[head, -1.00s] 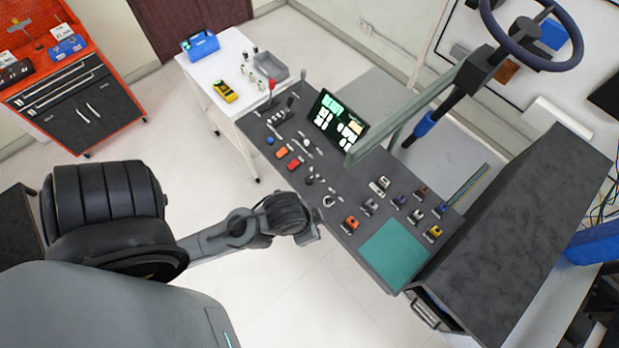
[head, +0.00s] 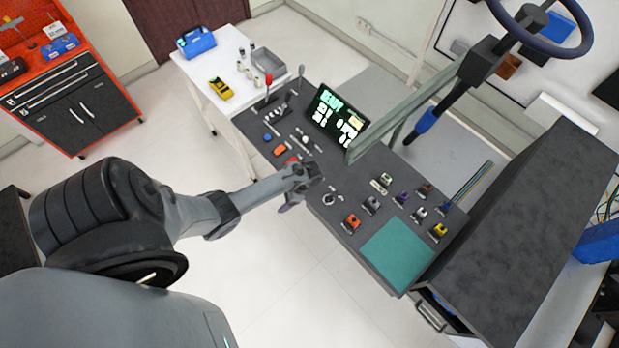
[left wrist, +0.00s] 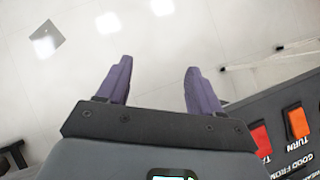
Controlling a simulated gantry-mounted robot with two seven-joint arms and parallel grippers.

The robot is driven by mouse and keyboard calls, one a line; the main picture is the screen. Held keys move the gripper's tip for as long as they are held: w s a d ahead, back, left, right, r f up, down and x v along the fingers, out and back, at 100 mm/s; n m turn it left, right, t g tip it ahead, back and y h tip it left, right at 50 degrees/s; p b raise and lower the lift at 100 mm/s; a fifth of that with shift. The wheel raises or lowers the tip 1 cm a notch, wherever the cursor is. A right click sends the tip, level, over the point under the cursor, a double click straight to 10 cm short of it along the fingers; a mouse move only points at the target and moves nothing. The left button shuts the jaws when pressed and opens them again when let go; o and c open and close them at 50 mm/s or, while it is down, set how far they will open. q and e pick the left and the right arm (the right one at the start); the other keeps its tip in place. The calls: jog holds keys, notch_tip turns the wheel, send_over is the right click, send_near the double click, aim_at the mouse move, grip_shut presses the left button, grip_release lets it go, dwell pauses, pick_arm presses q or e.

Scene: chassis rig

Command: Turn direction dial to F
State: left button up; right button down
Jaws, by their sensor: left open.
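The control console (head: 385,160) has a dark sloping panel with knobs, levers and rocker switches. A small round silver-rimmed control (head: 328,199) sits near its front edge; its lettering is too small to read, so I cannot tell whether it is the direction dial. My left gripper (head: 290,206) is open and empty at the console's front edge, left of that control, and covers part of the panel. In the left wrist view its two purple fingers (left wrist: 157,75) stand apart with nothing between them. No F marking is readable. My right gripper is not in view.
A lit screen (head: 338,117) and a green frame post (head: 400,115) rise behind. A teal pad (head: 397,255) lies at the right. Open floor is in front.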

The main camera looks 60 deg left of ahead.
pick_arm(q)
jog(key=shift+n+t+h, duration=0.3)
jog(key=shift+n+h, duration=0.1)
jog(key=shift+h, duration=0.1)
jog(key=w+a, duration=0.1)
jog(key=w, duration=0.1)
jog(key=w+a+r+b, duration=0.1)
jog(key=w, duration=0.5)
jog(key=shift+w+a+r, duration=0.2)
jog(key=shift+a+r, duration=0.2)
jog(key=w+a+r+t+b, duration=0.1)
jog(key=w+r+t, duration=0.1)
jog(key=w+r, duration=0.6)
jog(key=f+b, duration=0.2)
jog(key=f, duration=0.1)
jog(key=f+b, duration=0.2)
jog(key=f, duration=0.2)
jog(key=s+a+f+b, duration=0.1)
jog(key=f+b, duration=0.1)
jog(key=f, duration=0.1)
jog(key=shift+f, duration=0.15)
jog(key=shift+b+x, duration=0.6)
jog(key=shift+x, duration=0.25)
jog(key=shift+s, duration=0.15)
jog(key=c, duration=1)
jog(key=shift+c, duration=0.3)
